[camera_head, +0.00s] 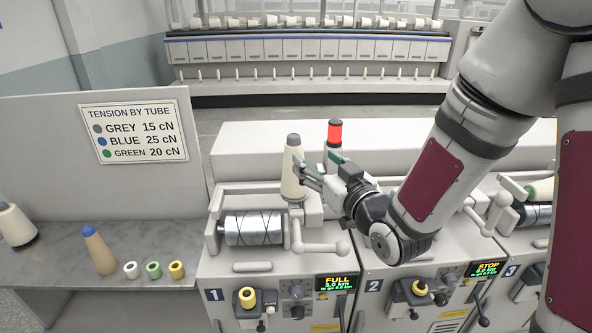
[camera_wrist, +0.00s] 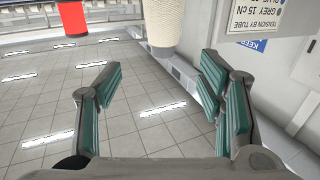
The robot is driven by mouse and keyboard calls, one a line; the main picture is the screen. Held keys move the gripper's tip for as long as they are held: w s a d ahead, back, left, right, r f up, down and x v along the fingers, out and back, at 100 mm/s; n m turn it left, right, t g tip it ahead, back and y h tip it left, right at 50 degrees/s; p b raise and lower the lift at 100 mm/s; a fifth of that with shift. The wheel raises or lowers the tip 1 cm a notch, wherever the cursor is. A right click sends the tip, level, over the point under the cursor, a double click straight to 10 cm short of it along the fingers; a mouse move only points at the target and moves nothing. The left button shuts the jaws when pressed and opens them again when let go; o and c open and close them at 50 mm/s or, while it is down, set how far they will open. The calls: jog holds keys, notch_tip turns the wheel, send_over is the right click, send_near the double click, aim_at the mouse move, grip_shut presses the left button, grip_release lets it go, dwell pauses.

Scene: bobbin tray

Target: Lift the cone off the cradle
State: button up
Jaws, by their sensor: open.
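A cream cone (camera_head: 292,172) with a grey top stands upright on the cradle behind the metal drum of station 1. The cradle (camera_head: 308,214) is partly hidden behind the cone. I cannot tell whether a finger touches the cone.
A red lamp (camera_head: 335,133) stands just behind my gripper and shows in the wrist view (camera_wrist: 72,18). A silver drum (camera_head: 253,229) and a handle (camera_head: 320,247) lie in front of the cone. A tan cone (camera_head: 100,252) and small tubes (camera_head: 153,270) stand on the left table.

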aim_at(297, 146)
jog(key=b+x, duration=0.4)
jog(key=x, duration=0.1)
jog(key=shift+w+f+b, duration=0.15)
jog(key=shift+b, duration=0.25)
jog(key=shift+w+a+b, duration=0.2)
jog(key=shift+a+b, duration=0.05)
jog(key=shift+b, duration=0.1)
jog(key=shift+p+x, duration=0.5)
jog(key=shift+x, duration=2.05)
jog(key=shift+a, duration=0.1)
jog(key=shift+c, duration=0.4)
grip_shut()
